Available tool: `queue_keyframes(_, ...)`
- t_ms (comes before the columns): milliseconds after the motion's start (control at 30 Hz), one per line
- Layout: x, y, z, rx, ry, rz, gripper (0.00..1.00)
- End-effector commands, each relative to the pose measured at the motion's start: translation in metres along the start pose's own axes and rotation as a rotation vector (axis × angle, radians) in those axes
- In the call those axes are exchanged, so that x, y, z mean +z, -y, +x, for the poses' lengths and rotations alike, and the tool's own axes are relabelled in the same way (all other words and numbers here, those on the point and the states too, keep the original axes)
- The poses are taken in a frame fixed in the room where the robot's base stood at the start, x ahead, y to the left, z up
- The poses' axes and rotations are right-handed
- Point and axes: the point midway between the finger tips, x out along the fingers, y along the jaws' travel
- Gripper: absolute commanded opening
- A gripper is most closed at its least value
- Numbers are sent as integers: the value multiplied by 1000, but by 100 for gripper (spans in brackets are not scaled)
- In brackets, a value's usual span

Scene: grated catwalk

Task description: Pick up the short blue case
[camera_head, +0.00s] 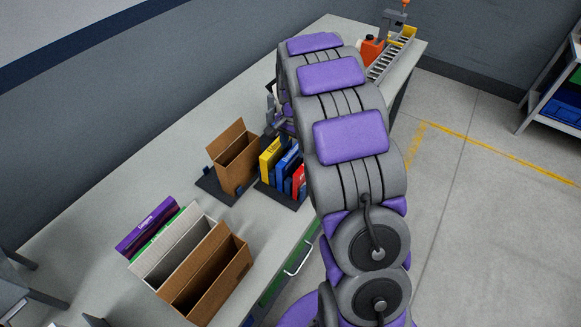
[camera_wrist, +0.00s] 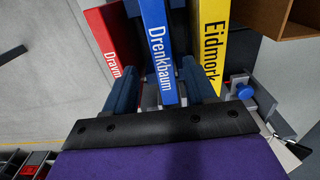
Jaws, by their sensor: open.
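The short blue case (camera_head: 286,160) stands upright between a yellow case (camera_head: 270,158) and a red case (camera_head: 299,180) in a dark holder on the table. In the wrist view the blue case (camera_wrist: 158,50), marked "Drenkbaum", lies between the yellow case (camera_wrist: 210,45) and the red case (camera_wrist: 106,40). My gripper (camera_wrist: 160,78) is open, with one dark blue finger on each side of the blue case. I cannot tell whether the fingers touch it. In the head view my arm hides most of the gripper and part of the red case.
An open brown box (camera_head: 234,160) stands left of the cases. Larger brown (camera_head: 215,270) and grey boxes, with purple and green cases, stand nearer on the table (camera_head: 110,185). An orange tool (camera_head: 371,48) and a metal rack are at the far end.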

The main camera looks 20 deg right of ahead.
Motion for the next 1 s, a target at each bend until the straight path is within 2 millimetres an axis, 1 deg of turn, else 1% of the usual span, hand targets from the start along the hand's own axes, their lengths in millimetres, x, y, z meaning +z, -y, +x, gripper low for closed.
queue_keyframes(33, 2, 0, 14, 4, 3, 0, 55)
queue_keyframes(100, 5, 2, 24, 5, -2, -1, 55)
queue_keyframes(200, 9, 5, 32, 6, -6, -2, 55)
queue_keyframes(333, 13, 8, 38, 10, -10, -2, 55)
queue_keyframes(467, 11, 8, 55, 12, -5, -1, 55)
queue_keyframes(600, 6, 5, 81, 15, 7, 0, 55)
queue_keyframes(667, 3, 4, 89, 13, 8, 0, 55)
queue_keyframes(767, 1, 3, 92, 8, 6, 0, 55)
queue_keyframes(933, 3, 6, 89, 8, -1, -1, 55)
queue_keyframes(1000, 4, 7, 88, 8, -3, -2, 50)
